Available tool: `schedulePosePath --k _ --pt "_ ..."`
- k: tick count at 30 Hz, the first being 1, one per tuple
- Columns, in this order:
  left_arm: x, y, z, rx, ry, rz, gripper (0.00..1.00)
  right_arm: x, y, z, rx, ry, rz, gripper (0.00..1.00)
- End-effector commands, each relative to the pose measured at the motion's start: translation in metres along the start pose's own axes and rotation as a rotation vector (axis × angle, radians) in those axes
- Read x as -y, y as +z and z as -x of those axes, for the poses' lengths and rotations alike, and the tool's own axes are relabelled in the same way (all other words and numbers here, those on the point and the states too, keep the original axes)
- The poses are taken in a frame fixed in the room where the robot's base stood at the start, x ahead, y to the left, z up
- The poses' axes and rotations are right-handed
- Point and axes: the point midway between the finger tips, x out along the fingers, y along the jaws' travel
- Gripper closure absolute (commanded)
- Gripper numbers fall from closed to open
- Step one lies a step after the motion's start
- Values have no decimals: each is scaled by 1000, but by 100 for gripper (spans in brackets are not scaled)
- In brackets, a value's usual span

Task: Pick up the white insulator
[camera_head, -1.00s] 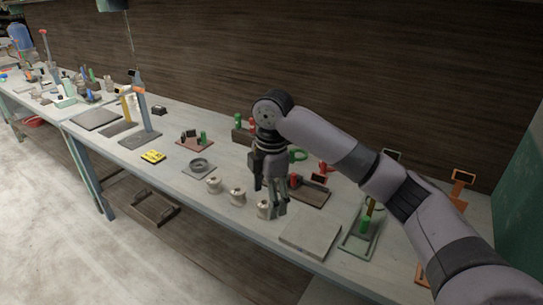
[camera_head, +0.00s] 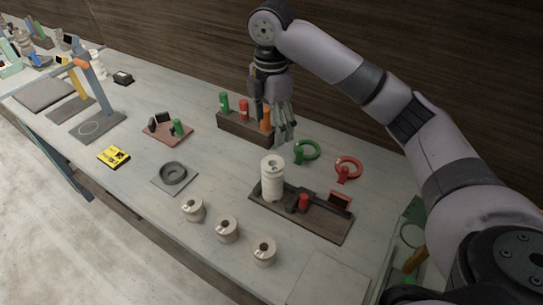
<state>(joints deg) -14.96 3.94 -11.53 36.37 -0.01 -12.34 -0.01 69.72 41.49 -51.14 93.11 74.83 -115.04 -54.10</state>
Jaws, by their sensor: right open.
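A white ribbed cylinder, which looks like the white insulator (camera_head: 272,180), stands upright at the left end of a dark tray (camera_head: 325,228). My right gripper (camera_head: 277,132) is open and points down. It is behind the white cylinder in the picture, beside the wooden block with coloured pegs (camera_head: 242,129). Its fingers appear empty and apart from the cylinder. A second white ribbed piece (camera_head: 97,63) stands far back at the left, partly hidden by an upright stand. My left gripper is not in view.
Several cream spools (camera_head: 227,230) line the front edge. Green (camera_head: 307,150) and red (camera_head: 348,168) rings stand right of my gripper. A flat pale plate (camera_head: 328,280) lies at front right.

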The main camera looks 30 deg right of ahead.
Motion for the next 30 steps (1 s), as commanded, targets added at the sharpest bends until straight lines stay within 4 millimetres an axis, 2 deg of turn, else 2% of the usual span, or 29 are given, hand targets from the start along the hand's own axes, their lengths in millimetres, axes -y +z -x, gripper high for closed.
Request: schedulePosePath --k 4,7,11,14,18,23,26,30 --pt "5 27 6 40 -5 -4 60 1 0 -16 1 -5 1 27" --pt "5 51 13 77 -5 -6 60 2 0 -37 0 -7 1 27" --pt "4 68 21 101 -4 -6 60 2 0 -66 1 -7 -1 27" --pt "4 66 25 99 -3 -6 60 2 0 -87 0 -6 0 27" --pt "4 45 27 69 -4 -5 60 2 0 -109 0 -4 0 27" --pt "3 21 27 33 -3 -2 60 1 0 -121 1 -1 1 27" --pt "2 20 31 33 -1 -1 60 3 0 -128 1 -3 1 27" --pt "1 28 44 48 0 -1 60 9 0 -147 1 -5 0 27"
